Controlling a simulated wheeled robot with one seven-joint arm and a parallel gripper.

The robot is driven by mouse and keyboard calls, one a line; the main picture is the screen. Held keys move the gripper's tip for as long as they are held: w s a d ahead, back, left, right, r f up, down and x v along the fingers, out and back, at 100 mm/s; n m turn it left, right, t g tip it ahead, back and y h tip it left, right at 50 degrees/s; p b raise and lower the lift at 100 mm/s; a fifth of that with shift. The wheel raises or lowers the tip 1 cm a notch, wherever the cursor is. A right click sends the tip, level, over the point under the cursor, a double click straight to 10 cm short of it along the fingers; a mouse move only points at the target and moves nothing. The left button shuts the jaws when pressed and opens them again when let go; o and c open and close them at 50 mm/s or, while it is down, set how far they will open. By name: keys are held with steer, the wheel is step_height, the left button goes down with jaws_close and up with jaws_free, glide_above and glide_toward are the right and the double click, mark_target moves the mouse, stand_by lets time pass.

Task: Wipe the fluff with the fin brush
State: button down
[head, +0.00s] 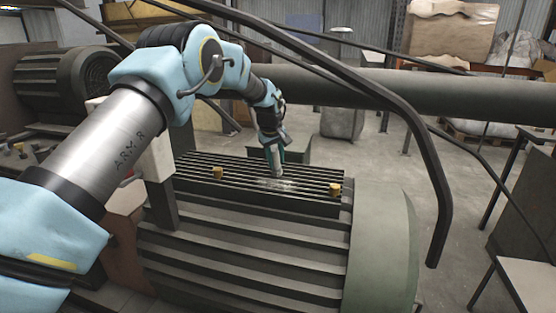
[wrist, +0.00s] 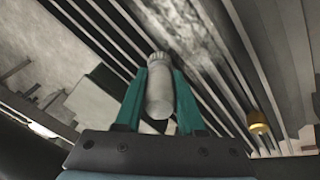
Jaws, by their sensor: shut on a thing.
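My gripper (head: 275,147) is over the top of a dark ribbed motor housing (head: 240,225), pointing down. In the wrist view its two teal fingers (wrist: 159,92) are shut on a pale grey cylindrical brush (wrist: 159,85). The brush also shows below the fingers in the head view (head: 277,168). Its tip is close to the fins, but I cannot tell whether it touches them. A patch of pale grey fluff (head: 274,184) lies on the fins right under the brush. In the wrist view the fluff (wrist: 188,40) spreads across the fins ahead of the brush tip.
Two yellow knobs stand on the finned top, one left (head: 217,173) and one right (head: 335,189) of the fluff. A bent dark pipe (head: 425,150) arches over the motor's right side. A thick horizontal pipe (head: 400,93) runs behind it.

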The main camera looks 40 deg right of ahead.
steer(key=shift+s+a+b, duration=1.75)
steer(key=shift+s+a, duration=0.2)
steer(key=shift+a, duration=2.65)
steer(key=shift+w+d+p, duration=0.95)
steer(key=shift+w+d, duration=0.1)
steer(key=shift+d, duration=0.6)
steer(key=shift+w+d+p, duration=0.95)
steer(key=shift+w+d, duration=0.05)
steer(key=shift+d, duration=0.6)
steer(key=shift+w+d+p, duration=0.95)
steer(key=shift+w+d, duration=0.1)
steer(key=shift+d, duration=0.6)
steer(key=shift+w+a, duration=0.45)
steer(key=shift+w, duration=0.25)
steer(key=shift+s+a+b, duration=0.45)
steer(key=shift+s+a, duration=0.1)
steer(key=shift+a, duration=0.25)
steer(key=shift+s+a+b, duration=0.45)
steer(key=shift+s+a, duration=0.05)
steer(key=shift+a, duration=0.3)
steer(key=s+a+b, duration=0.2)
steer(key=s+a, duration=0.2)
steer(key=a, duration=0.2)
steer(key=shift+s+a+b, duration=0.15)
steer(key=shift+a+b, duration=0.2)
step_height(320, 180, up, 6)
steer(key=p, duration=0.4)
